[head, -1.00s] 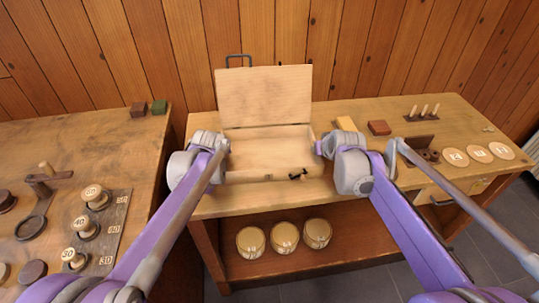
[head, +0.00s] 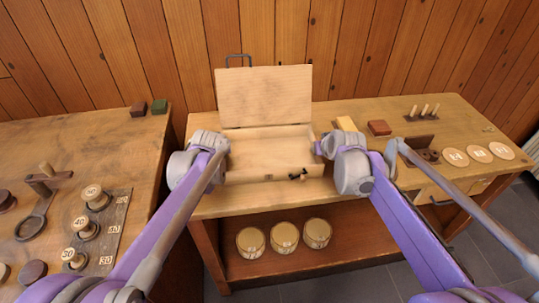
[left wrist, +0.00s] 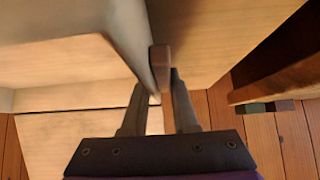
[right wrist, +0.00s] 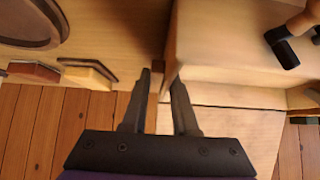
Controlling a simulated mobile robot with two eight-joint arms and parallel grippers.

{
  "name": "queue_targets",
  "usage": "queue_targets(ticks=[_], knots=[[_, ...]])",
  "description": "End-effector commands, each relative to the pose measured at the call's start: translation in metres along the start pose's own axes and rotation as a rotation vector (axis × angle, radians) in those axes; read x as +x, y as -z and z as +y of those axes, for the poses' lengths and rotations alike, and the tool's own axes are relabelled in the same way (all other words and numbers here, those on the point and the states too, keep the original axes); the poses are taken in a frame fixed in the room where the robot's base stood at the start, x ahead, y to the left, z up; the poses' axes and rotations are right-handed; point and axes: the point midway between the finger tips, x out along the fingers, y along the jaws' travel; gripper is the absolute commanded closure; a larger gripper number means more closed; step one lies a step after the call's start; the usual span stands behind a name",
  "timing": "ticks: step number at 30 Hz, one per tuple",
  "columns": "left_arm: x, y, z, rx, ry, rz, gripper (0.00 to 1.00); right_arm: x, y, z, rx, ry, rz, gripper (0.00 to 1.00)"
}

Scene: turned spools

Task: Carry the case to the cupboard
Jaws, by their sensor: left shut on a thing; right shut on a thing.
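The case (head: 268,173) is a pale wooden box on the middle workbench, its lid (head: 265,95) standing open at the back. Its inside looks empty, and a small black fitting (head: 298,175) is at its front. My left gripper (head: 225,148) is at the case's left end. In the left wrist view its fingers (left wrist: 158,82) are shut on a brown grip piece beside the case wall. My right gripper (head: 318,148) is at the right end. In the right wrist view its fingers (right wrist: 160,85) are shut at a small brown piece there. No cupboard is clearly recognisable.
The workbench (head: 225,206) has yellow (head: 346,124) and red (head: 379,127) blocks, a pegged rack (head: 422,117) and round discs (head: 478,153) to the right. Three round tubs (head: 285,238) stand on the shelf below. A left table (head: 120,150) holds numbered spools (head: 85,227).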

Motion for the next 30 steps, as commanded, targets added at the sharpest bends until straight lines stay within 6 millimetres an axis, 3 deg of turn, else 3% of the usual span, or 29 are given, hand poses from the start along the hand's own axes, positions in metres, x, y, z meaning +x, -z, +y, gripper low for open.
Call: queue_targets(ticks=[14,30], knots=[[-0.003,0.003,0.0,0.0,0.0,0.002,1.0,-0.003,0.003,0.0,0.0,0.0,0.002,1.0],[-0.043,0.041,0.0,-0.002,-0.002,0.019,1.0,-0.043,0.041,0.0,-0.002,-0.002,0.019,1.0]])
